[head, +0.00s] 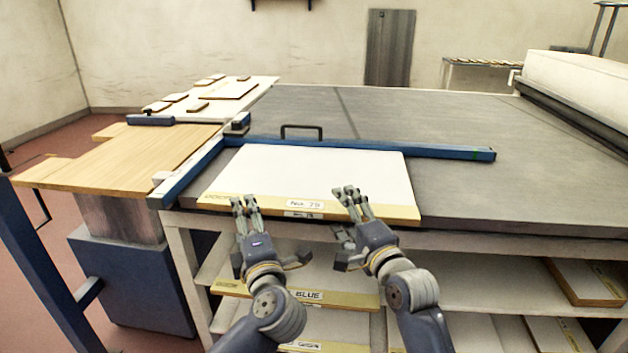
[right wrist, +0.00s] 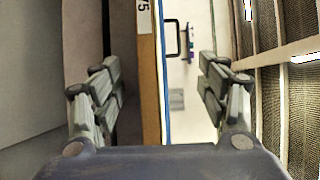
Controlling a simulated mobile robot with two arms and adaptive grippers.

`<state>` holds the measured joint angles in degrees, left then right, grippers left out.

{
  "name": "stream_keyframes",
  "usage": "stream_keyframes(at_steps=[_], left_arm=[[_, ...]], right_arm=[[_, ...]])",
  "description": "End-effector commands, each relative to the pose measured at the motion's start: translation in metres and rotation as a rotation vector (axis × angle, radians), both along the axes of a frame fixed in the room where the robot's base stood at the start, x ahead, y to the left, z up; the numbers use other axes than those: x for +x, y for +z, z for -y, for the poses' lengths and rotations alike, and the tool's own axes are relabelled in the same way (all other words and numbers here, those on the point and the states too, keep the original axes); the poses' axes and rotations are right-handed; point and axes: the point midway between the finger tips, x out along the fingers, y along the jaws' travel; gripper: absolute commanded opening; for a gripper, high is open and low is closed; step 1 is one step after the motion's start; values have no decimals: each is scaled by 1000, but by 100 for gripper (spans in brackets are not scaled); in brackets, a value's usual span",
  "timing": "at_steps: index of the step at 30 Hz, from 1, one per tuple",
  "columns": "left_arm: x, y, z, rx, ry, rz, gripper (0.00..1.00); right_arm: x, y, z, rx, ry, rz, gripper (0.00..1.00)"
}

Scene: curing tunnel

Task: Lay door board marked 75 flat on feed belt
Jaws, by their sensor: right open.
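The door board marked 75 (head: 310,175) is a wide white panel with a yellowish wooden front edge. It lies flat at the front of the grey table, its label facing me. My right gripper (head: 347,214) is open at its front edge, right of the label. In the right wrist view the board's edge (right wrist: 150,85) runs between the spread fingers, with gaps on both sides. My left gripper (head: 245,208) is at the front edge, left of the label.
A blue fence (head: 400,149) runs behind the board, with a black handle (head: 302,128) nearby. A wooden-topped side table (head: 125,155) is at left. Shelves below hold boards, one marked BLUE (head: 335,298). A pale machine (head: 580,85) stands at far right. Grey surface right of the board is clear.

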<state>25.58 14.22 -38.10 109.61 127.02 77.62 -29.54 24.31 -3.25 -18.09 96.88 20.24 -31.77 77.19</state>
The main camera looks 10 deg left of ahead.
Motion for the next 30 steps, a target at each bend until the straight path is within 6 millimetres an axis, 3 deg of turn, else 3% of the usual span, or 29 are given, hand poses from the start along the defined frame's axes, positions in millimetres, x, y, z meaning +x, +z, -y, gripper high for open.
stream_keyframes(at_steps=[11, 24, 30], left_arm=[[0, 0, 0, 0, 0, 0, 70], [0, 0, 0, 0, 0, 0, 70], [0, 0, 0, 0, 0, 0, 70]], right_arm=[[-10, -1, 6, 0, 0, -1, 68], [-77, -1, 42, 0, 0, -1, 68], [-99, -1, 53, -1, -1, 0, 68]])
